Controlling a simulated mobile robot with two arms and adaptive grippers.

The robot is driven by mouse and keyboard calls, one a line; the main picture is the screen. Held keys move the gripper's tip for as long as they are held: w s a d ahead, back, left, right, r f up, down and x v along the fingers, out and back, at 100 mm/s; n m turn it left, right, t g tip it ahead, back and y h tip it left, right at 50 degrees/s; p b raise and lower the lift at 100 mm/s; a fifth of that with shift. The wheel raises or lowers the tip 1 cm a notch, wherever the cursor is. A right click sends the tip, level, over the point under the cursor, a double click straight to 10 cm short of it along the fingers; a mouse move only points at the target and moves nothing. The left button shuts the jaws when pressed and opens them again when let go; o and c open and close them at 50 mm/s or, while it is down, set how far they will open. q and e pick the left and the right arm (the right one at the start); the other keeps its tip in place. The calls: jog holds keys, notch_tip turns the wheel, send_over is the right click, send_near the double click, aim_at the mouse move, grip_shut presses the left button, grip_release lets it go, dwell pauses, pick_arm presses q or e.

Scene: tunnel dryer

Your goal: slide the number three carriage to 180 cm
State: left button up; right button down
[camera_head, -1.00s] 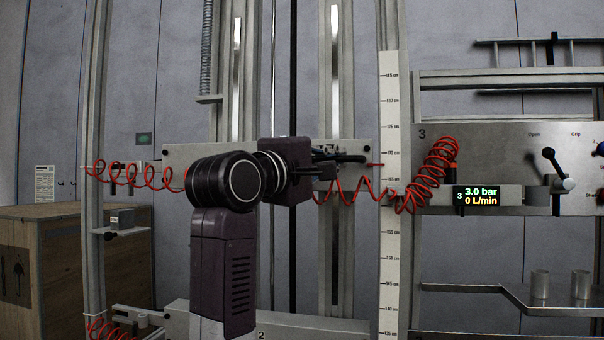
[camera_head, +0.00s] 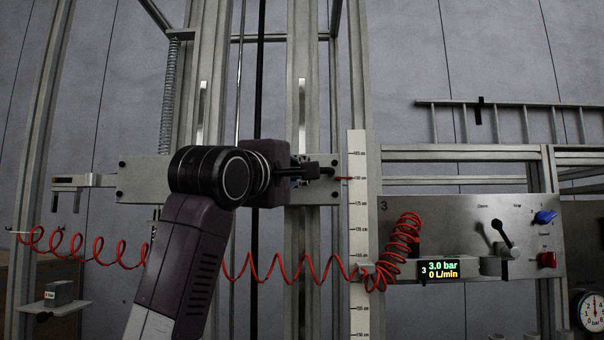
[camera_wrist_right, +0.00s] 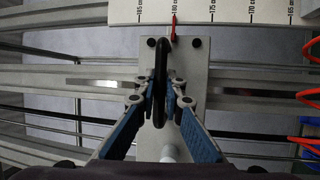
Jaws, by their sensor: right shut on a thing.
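The carriage (camera_head: 138,180) is a grey plate across the vertical rails. Its red pointer (camera_head: 343,178) lies against the white scale (camera_head: 358,228) at or very near the 180 cm mark. In the wrist view the pointer (camera_wrist_right: 173,28) also meets the scale (camera_wrist_right: 225,10) close to that mark. My right gripper (camera_head: 316,172) is at the right part of the plate. In the wrist view my right gripper (camera_wrist_right: 160,95) has its blue-padded fingers closed on the black handle (camera_wrist_right: 160,62) of the carriage plate (camera_wrist_right: 188,135). My left gripper is not in view.
A red coiled hose (camera_head: 262,268) hangs below the carriage and runs to the control panel (camera_head: 460,215), marked 3. The panel's display (camera_head: 438,270) reads 3.0 bar and 0 L/min. A spring (camera_head: 170,95) hangs at the upper left. Rails continue above the carriage.

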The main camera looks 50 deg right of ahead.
jog(key=c, duration=2)
grip_release()
jog(key=shift+s+d, duration=0.15)
jog(key=shift+a, duration=0.2)
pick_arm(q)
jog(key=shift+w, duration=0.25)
pick_arm(e)
jog(key=v, duration=1.1)
jog(key=shift+a, duration=0.25)
jog(key=shift+s+a, duration=0.1)
